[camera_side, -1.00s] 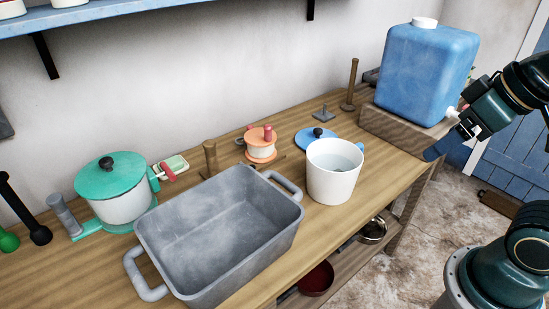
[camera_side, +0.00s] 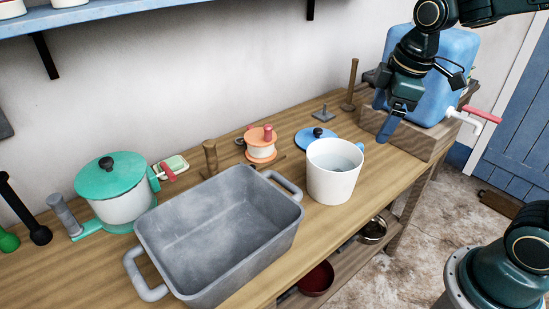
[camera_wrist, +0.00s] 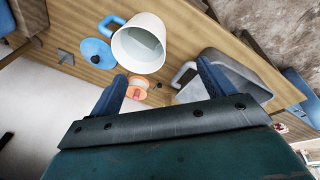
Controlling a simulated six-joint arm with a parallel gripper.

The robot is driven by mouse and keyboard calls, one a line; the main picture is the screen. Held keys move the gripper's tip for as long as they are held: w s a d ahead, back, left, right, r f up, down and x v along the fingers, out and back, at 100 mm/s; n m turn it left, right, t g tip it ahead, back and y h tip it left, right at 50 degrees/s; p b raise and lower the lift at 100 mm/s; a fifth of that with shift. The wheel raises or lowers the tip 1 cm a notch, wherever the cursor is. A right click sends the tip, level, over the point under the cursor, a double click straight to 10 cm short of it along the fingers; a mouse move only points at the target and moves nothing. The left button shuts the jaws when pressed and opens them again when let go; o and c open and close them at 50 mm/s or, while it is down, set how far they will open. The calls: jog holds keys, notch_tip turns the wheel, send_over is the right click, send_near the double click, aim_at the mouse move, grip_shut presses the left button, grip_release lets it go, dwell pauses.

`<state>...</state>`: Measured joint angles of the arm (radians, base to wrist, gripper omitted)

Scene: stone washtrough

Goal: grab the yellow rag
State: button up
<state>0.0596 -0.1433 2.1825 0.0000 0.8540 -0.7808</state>
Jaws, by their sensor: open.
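I see no yellow rag in either view. My gripper (camera_side: 388,116) is in the air in front of the blue water container (camera_side: 428,72), above the right part of the wooden bench. It is open and holds nothing that I can see. In the wrist view my gripper's blue fingers (camera_wrist: 160,72) stand apart, with the bench and its vessels beyond them.
A grey basin (camera_side: 220,235) and a white mug (camera_side: 333,180) with water stand on the bench. A teal-lidded pot (camera_side: 120,205) is at left, an orange-topped spool (camera_side: 260,150) and blue lid (camera_side: 313,136) behind. A white tap with a red handle (camera_side: 482,114) juts from the container.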

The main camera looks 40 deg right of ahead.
jog(key=w+d+f+n+g, duration=0.3)
jog(key=w+f+n, duration=0.6)
jog(key=w+f, duration=0.4)
jog(key=shift+s+d+f, duration=0.1)
jog(key=shift+s+f, duration=0.05)
jog(key=shift+f, duration=1.5)
jog(key=shift+s+d+f, duration=0.1)
jog(key=shift+s+f, duration=0.05)
jog(key=shift+f, duration=1.45)
jog(key=shift+s+f, duration=0.15)
jog(key=shift+f, duration=1.5)
jog(key=shift+f, duration=0.1)
jog(key=shift+f, duration=2.5)
jog(key=c, duration=1.1)
jog(key=shift+r, duration=0.15)
notch_tip(320, 180, up, 20)
jog(key=shift+f, duration=0.1)
